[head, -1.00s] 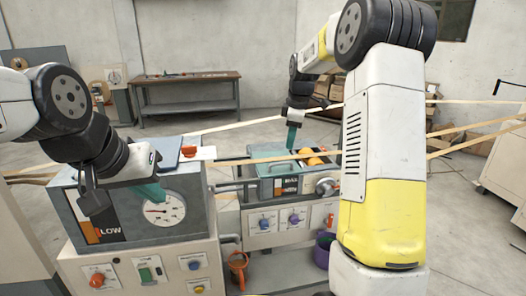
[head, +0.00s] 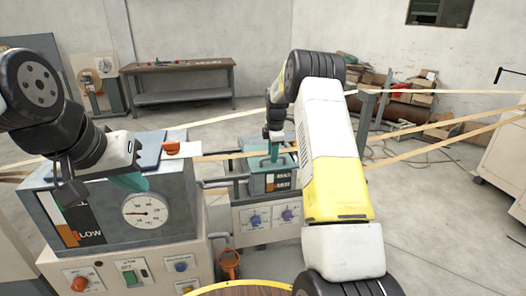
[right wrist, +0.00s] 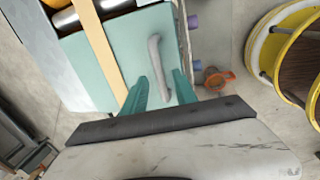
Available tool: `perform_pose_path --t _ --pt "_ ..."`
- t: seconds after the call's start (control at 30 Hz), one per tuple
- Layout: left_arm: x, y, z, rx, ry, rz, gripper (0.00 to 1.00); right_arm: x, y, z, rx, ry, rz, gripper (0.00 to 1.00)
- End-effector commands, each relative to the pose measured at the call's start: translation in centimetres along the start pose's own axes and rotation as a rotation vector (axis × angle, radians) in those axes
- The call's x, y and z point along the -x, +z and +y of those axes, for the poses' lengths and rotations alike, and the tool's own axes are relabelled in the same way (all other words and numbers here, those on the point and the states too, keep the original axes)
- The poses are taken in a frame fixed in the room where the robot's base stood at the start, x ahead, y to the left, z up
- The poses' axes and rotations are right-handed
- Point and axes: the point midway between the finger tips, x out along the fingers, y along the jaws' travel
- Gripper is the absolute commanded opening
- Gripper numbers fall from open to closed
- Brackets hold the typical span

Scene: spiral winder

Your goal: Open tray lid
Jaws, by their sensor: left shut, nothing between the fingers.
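The tray lid is a flat teal plate (right wrist: 132,45) with a curved grey handle (right wrist: 155,58) in the right wrist view. In the head view the teal tray box (head: 262,184) stands behind the dial machine, its right part hidden by my right arm. My right gripper (right wrist: 160,92) is open, with its teal fingers on either side of the handle's near end; I cannot tell whether they touch it. In the head view it (head: 273,150) points down at the tray top. My left gripper (head: 128,182) is shut and empty in front of the dial machine.
The grey dial machine (head: 95,222) stands at the left front. A pale strip (right wrist: 101,48) runs across beside the handle. An orange cup (head: 229,263) stands below the tray. A yellow-rimmed spool (right wrist: 262,42) is at the right. A workbench (head: 178,68) stands behind.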

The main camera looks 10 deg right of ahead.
Motion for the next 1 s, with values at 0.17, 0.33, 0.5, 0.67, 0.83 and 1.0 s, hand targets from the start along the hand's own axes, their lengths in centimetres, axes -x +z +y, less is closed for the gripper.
perform_pose_path --t 0.17,0.33,0.5,0.67,0.83,1.0 --pt "0.00 0.00 0.00 0.000 0.000 0.000 0.00 -0.37 -0.01 0.01 0.000 0.000 0.000 0.34" --pt "0.00 0.00 0.00 0.000 0.000 0.000 0.00 -0.35 -0.02 0.01 -0.001 0.001 0.000 0.28" --pt "0.00 0.00 0.00 0.000 0.000 0.000 0.00 -0.34 -0.02 0.01 -0.001 0.001 0.000 0.00" --pt "0.00 0.00 0.00 0.000 0.000 0.000 0.00 -0.33 -0.03 0.01 -0.001 0.001 0.000 0.00" --pt "0.00 0.00 0.00 0.000 0.000 0.000 0.00 -0.32 -0.03 0.02 -0.001 0.001 0.001 0.00" --pt "0.00 0.00 0.00 0.000 0.000 0.000 0.00 -0.31 -0.03 0.02 -0.001 0.001 0.001 0.00"
